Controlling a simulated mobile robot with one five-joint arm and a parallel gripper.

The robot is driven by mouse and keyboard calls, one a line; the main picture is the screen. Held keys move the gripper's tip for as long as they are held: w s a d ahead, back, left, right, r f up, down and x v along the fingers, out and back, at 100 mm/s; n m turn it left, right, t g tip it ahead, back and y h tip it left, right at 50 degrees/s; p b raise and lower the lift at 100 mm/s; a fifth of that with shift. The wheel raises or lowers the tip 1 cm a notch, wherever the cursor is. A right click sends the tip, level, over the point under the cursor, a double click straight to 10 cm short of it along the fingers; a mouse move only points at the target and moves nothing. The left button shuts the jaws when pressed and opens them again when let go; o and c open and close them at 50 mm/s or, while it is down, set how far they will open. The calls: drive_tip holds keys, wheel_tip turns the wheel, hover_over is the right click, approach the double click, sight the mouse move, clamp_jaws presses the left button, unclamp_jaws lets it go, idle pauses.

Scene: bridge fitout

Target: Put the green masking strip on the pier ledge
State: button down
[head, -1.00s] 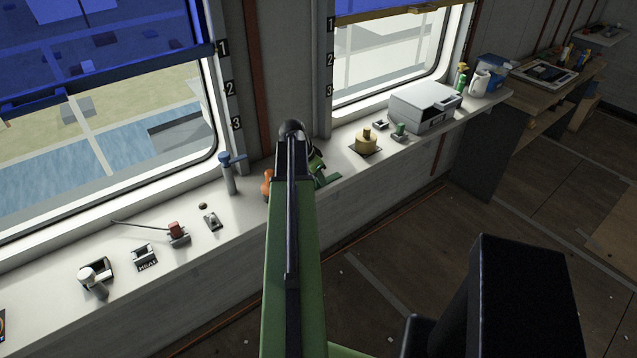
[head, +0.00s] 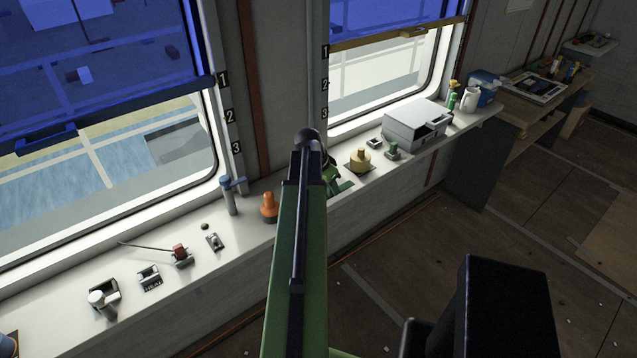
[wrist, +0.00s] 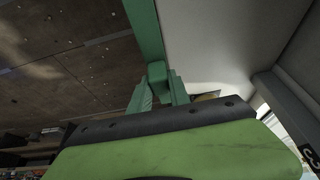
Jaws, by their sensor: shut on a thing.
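My gripper (wrist: 158,92) is shut on the green masking strip (wrist: 146,32), which runs up from the jaws to the top edge of the wrist view. In the head view my arm hides most of the gripper; a little green (head: 345,187) shows just right of the arm's end, and I cannot tell strip from finger there. The pier stands between the two windows, with the white pier ledge (head: 252,192) at its foot. The gripper is over or beside this ledge, right of the orange cone-like thing. Whether the strip touches the ledge is unclear.
Left along the ledge are a blue-topped post (head: 229,197), the orange thing (head: 269,207), a red-knobbed lever (head: 180,255) and small fittings. To the right are a brass knob (head: 360,159), a green knob (head: 392,151) and a grey printer-like box (head: 415,120).

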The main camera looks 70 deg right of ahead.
drive_tip(key=s+r+p, duration=0.2)
drive_tip(key=s+r, duration=0.1)
drive_tip(key=s, duration=0.2)
drive_tip(key=shift+s+a, duration=0.15)
drive_tip(key=shift+s, duration=0.15)
